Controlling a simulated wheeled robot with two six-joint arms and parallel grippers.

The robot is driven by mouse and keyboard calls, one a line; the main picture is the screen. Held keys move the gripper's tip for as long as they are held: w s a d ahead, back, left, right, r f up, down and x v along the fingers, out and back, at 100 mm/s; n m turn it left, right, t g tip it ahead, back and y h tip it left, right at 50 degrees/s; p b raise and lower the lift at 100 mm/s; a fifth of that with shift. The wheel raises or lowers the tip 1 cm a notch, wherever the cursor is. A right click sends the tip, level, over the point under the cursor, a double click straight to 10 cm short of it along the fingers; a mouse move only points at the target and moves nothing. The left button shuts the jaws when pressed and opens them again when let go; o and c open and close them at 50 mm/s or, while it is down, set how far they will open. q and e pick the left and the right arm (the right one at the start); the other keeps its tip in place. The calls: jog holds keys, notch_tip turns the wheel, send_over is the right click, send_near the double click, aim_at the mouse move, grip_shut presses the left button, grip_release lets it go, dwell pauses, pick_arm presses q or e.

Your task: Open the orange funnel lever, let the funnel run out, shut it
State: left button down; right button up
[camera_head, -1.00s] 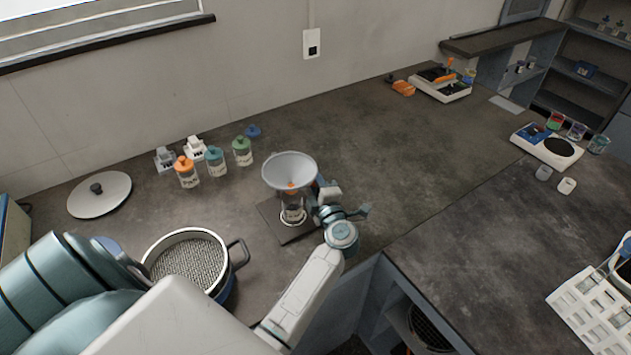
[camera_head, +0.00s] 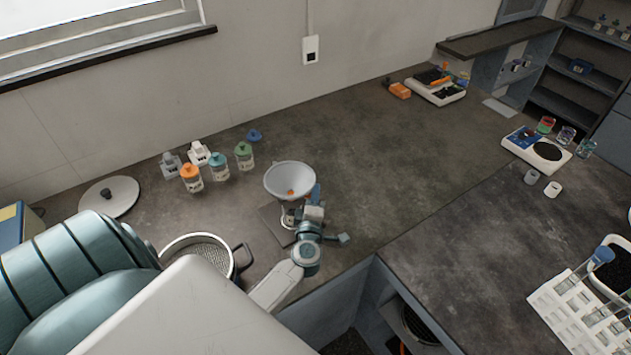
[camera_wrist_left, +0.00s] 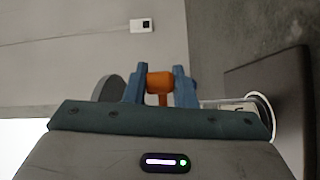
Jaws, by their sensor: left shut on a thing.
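The pale grey funnel (camera_head: 289,180) stands upright over a dark base plate (camera_head: 272,224) near the counter's front edge. A small orange patch shows inside its bowl. My left gripper (camera_head: 314,196) is at the funnel's lower right side and hides part of what is under it. In the left wrist view, the blue fingers of my left gripper (camera_wrist_left: 159,88) are shut on the orange lever (camera_wrist_left: 159,83). The dark base plate (camera_wrist_left: 265,85) lies at right there. I cannot tell how much material is in the funnel. My right gripper is not in view.
Several lidded jars (camera_head: 218,165) stand left of the funnel. A sieve pan (camera_head: 198,255) is at front left, partly behind my arm, and a round lid (camera_head: 109,196) lies further left. A balance (camera_head: 536,150) stands at right. The counter right of the funnel is clear.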

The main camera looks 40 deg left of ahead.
pick_arm(q)
jog(key=c, duration=1.2)
grip_release()
jog(key=b+v, duration=0.3)
jog(key=v, duration=0.7)
jog(key=shift+s+d, duration=0.25)
jog(key=shift+s, duration=0.05)
jog(key=shift+f, duration=0.1)
